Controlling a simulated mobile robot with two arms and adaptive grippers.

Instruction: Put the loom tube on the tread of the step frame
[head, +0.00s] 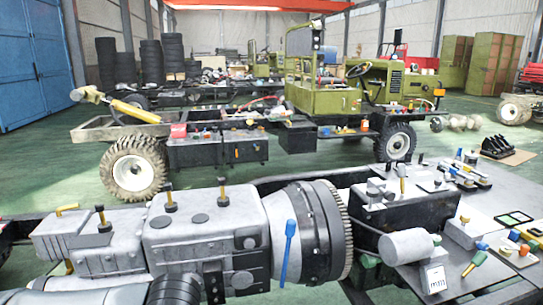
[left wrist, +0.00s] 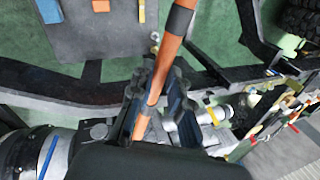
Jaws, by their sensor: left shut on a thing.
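My left gripper (left wrist: 160,95) shows in the left wrist view, with its dark ribbed fingers shut on the loom tube (left wrist: 179,48). The tube is orange with a grey band and runs from between the fingers up past the top edge. Its lower end is partly hidden by the gripper. I cannot pick out the step frame or its tread with certainty. A grey panel (left wrist: 105,40) with blue and orange pieces lies beyond the gripper, apart from it. Neither gripper can be made out in the head view.
A grey gearbox (head: 200,235) with a toothed bell housing (head: 320,230) fills the near chassis in the head view. A grey bench (head: 490,270) with small parts stands at right. An olive vehicle (head: 340,95) stands behind. Green floor is open between them.

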